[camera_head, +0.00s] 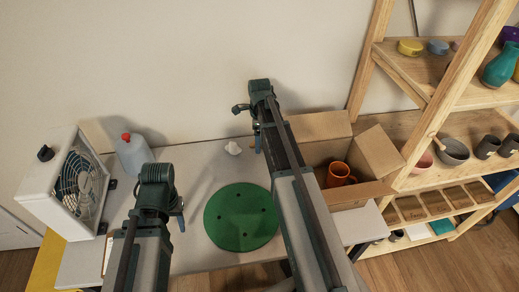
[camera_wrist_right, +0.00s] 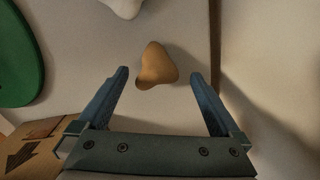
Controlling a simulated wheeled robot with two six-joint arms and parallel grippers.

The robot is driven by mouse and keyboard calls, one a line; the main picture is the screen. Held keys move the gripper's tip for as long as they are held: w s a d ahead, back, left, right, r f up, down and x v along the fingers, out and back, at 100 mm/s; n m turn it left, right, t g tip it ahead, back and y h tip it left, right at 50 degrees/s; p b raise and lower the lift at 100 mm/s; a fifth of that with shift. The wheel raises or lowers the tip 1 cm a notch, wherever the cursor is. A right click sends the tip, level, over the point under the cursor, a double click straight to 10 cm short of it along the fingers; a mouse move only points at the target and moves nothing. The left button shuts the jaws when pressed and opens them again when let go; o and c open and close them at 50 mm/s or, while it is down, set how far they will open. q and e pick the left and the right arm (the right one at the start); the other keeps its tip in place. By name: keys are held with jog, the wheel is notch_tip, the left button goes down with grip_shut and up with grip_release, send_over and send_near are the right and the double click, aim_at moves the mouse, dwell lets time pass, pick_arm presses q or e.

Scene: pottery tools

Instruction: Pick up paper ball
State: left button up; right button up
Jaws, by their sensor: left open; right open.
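A white crumpled lump that looks like the paper ball (camera_head: 233,148) lies on the table behind the green disc (camera_head: 240,218). Part of a white lump, likely the same ball, shows at the top edge of the right wrist view (camera_wrist_right: 122,7). A tan, rounded-triangular lump (camera_wrist_right: 157,66) lies between and beyond the fingertips of my right gripper (camera_wrist_right: 159,74), which is open and empty. In the head view the right arm largely hides that lump. My left gripper (camera_head: 180,215) is at the left of the green disc, pointing down; its fingers are mostly hidden.
A fan box (camera_head: 70,185) and a bottle with a red cap (camera_head: 133,155) stand at the left. An open cardboard box (camera_head: 360,192) holding an orange mug (camera_head: 339,175) stands right of my right arm. Wooden shelves (camera_head: 440,115) with pottery rise at the right.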

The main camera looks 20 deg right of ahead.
pick_arm(q)
jog(key=shift+f, duration=0.35)
pick_arm(e)
jog(key=shift+f, duration=0.4)
pick_arm(q)
jog(key=shift+r, duration=0.1)
pick_arm(e)
jog(key=shift+r, duration=0.1)
jog(key=c, duration=1.3)
jog(key=shift+c, duration=0.2)
